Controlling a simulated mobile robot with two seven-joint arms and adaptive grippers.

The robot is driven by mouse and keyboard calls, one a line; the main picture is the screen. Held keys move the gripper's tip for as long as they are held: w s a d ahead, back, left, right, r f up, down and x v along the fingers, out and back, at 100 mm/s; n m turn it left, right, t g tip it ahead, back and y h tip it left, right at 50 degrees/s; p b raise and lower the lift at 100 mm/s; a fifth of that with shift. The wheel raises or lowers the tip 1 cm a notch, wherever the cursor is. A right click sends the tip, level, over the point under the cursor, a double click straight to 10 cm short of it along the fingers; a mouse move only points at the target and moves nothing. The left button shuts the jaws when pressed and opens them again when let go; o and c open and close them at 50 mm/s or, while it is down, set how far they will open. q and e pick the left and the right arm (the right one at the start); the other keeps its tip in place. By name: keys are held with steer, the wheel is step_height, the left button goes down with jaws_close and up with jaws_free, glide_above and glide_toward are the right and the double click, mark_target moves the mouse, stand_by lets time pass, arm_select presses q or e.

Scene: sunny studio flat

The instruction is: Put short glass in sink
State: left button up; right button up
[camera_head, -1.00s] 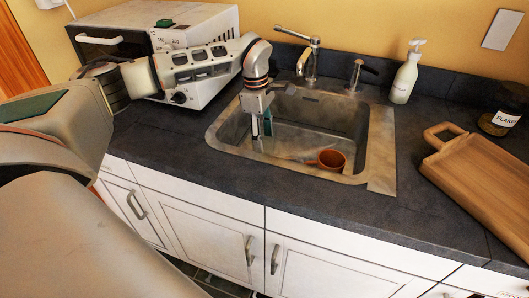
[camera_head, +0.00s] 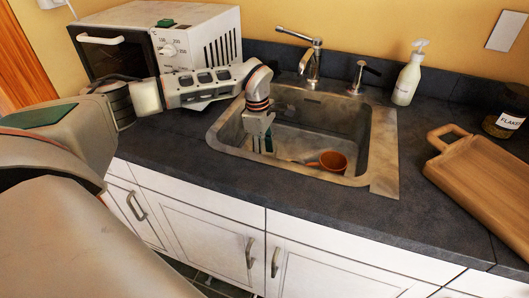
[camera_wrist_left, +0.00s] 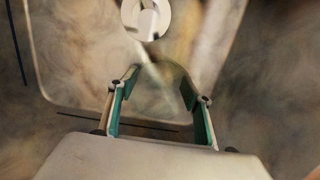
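My left gripper (camera_head: 263,145) points down inside the left part of the metal sink (camera_head: 223,140). Its two green-padded fingers stand apart, with a visible gap between them in the left wrist view (camera_wrist_left: 160,85). A faint see-through shape shows around the fingertips there. It may be the short glass, but it is too blurred to tell, or to tell whether the fingers touch it. I see no clear short glass in the head view. My right gripper is not in view.
An orange-brown ladle (camera_head: 333,161) lies in the sink, right of my gripper. The faucet (camera_head: 311,60) and soap bottle (camera_head: 407,80) stand behind the sink. A microwave (camera_head: 165,45) is behind my left arm. A wooden tray (camera_head: 480,180) and labelled jar (camera_head: 502,122) are at the right.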

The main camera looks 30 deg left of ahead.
arm_select(q)
steer(key=o, duration=0.3)
steer(key=shift+o, duration=0.2)
step_height(320, 180, up, 12)
steer(key=a+p, duration=0.1)
steer(key=shift+s+a+r+p, duration=0.15)
steer(key=shift+p, duration=0.15)
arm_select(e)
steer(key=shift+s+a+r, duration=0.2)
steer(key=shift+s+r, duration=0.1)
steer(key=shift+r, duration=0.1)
